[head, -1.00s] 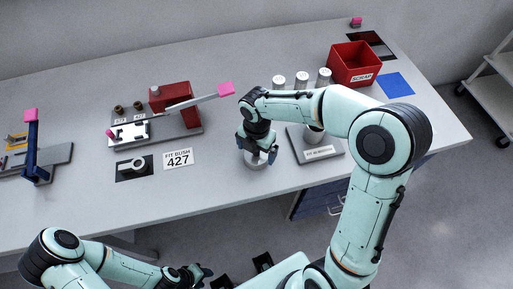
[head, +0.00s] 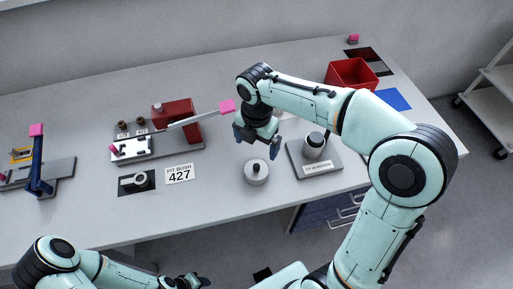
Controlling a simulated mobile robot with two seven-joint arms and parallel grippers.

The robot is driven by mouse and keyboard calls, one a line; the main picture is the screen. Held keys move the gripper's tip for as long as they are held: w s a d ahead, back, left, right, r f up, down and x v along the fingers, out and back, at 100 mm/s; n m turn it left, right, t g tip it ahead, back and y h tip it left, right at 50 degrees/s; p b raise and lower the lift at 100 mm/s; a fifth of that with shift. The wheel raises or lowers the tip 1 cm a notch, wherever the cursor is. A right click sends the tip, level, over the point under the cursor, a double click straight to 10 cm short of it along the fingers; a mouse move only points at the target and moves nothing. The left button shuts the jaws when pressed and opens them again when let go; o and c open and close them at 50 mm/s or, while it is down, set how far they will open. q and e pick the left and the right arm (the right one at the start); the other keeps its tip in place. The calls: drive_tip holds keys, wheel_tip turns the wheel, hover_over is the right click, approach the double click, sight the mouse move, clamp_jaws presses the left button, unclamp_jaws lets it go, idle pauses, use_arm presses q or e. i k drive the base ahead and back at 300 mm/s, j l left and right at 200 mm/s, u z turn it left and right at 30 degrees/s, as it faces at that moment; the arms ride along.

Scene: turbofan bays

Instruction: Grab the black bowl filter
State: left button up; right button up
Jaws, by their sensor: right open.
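I cannot make out a part that is clearly a black bowl filter. A silver cylinder with a dark top (head: 314,146) stands on a grey labelled plate (head: 328,168) right of my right gripper. A round grey part with a dark centre knob (head: 256,173) sits on the table just below my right gripper in the picture. My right gripper (head: 256,142) is open and empty, pointing down above the table, apart from both parts. My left gripper (head: 189,282) is low at the bottom edge, and its jaws are too small and dark to read.
A red bin (head: 351,73) stands at the back right beside a blue mat (head: 392,99). A "FIT BUSH 427" card (head: 180,173) and a black mat with a ring (head: 137,182) lie front left.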

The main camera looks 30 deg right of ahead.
sight(316, 139)
drive_tip(key=k, duration=1)
